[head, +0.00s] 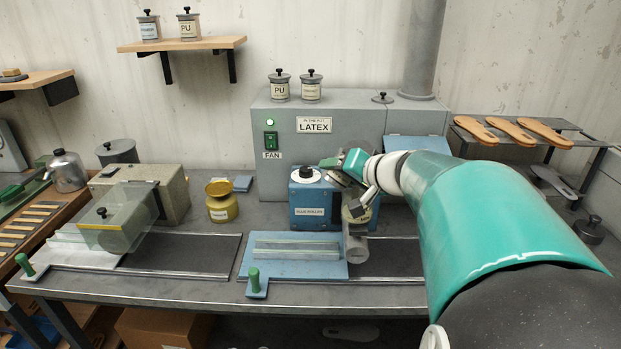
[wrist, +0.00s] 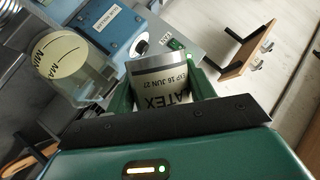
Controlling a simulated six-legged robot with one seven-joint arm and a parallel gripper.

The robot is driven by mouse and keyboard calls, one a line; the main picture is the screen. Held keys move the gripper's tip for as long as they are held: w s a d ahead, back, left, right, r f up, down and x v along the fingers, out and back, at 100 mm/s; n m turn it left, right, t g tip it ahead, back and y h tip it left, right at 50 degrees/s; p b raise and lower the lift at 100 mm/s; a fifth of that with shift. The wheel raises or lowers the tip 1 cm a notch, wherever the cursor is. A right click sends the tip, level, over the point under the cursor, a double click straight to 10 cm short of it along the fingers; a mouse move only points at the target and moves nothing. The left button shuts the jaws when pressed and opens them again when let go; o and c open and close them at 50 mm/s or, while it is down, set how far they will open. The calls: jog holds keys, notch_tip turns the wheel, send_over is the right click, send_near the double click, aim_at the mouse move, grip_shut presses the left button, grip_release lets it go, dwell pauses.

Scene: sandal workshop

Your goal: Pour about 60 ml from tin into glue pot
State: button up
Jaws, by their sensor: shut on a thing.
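My gripper (head: 352,185) is shut on the tin (wrist: 160,85), a metal can with a white label reading LATEX and EXP 16 JUN 27. In the wrist view the tin sits between the green fingers (wrist: 162,90). In the head view the tin (head: 357,212) is partly hidden by my gripper and looks tilted. The clear glue pot (head: 356,247) stands below it, beside the blue glue roller box (head: 316,216). The wrist view shows the pot (wrist: 62,55) at upper left with MAX and MIN marks on a pale area. I cannot see any stream.
A grey cabinet (head: 345,108) behind carries a sign reading LATEX, two lidded tins (head: 295,88) and a loose lid (head: 382,97). A yellow pot (head: 221,202) stands left of the roller box. A blue plate (head: 290,268) lies in front. Insoles (head: 510,130) rest on a rack at right.

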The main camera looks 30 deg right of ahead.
jog(key=shift+r, duration=0.2)
jog(key=shift+d+m, duration=0.1)
jog(key=shift+m, duration=0.2)
jog(key=shift+f+m+y, duration=0.35)
jog(key=shift+m+y, duration=0.15)
jog(key=shift+y, duration=0.1)
jog(key=shift+d+r, duration=0.1)
jog(key=shift+d, duration=0.2)
jog(key=shift+d+r+m+y, duration=0.1)
jog(key=shift+r+m+y, duration=0.15)
jog(key=shift+m+y, duration=0.25)
jog(key=shift+f+m+t, duration=0.3)
jog(key=shift+m+t, duration=0.1)
jog(key=shift+m, duration=0.1)
dwell(0.7)
